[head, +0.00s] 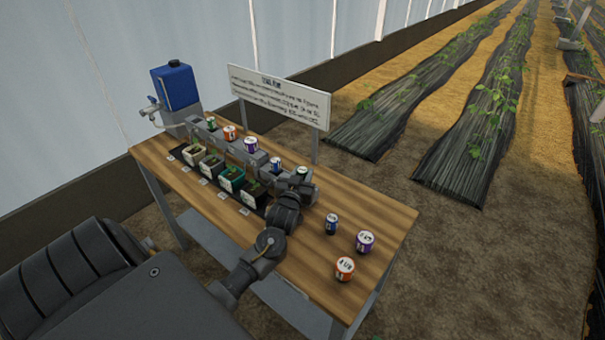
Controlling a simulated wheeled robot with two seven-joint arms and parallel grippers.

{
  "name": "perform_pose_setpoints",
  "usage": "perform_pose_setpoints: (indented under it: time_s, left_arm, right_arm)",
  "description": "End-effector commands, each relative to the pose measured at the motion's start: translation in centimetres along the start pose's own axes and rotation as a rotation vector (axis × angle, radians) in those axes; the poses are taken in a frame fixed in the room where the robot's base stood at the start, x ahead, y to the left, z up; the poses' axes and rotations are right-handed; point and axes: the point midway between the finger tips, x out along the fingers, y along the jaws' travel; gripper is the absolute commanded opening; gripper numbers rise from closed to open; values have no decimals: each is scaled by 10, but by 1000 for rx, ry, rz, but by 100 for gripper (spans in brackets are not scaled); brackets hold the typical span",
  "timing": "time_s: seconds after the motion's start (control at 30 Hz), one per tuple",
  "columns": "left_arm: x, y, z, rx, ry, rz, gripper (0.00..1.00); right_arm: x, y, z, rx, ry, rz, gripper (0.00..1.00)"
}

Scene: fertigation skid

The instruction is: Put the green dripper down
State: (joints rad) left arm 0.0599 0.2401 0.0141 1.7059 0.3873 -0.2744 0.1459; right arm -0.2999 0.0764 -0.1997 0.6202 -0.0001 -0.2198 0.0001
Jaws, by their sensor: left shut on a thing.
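My left gripper (305,186) is shut on the green dripper (302,173), a small white-labelled cylinder with a dark green top. It holds it by the right end of the grey rail (262,160). The gripper hides much of the dripper, and I cannot tell whether it touches the rail. Another small greenish dripper (211,123) stands at the rail's left end, then an orange one (229,132), a purple one (250,144) and a blue one (276,163). My right gripper is not in view.
Blue (331,223), purple (365,241) and orange (345,268) drippers stand on the right of the wooden table (385,215). Several seedling pots (230,180) line the rail's front. Bare wood surrounds the loose drippers.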

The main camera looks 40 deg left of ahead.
Motion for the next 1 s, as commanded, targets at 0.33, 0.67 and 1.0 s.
perform_pose_setpoints:
  time_s: [0.33,0.67,1.0]
  left_arm:
    - [0,0,8,0,0,0,10]
    - [0,0,12,0,0,0,43]
    - [0,0,11,0,0,0,53]
  right_arm:
    - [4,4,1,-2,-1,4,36]
    - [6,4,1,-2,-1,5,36]
    - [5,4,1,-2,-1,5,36]
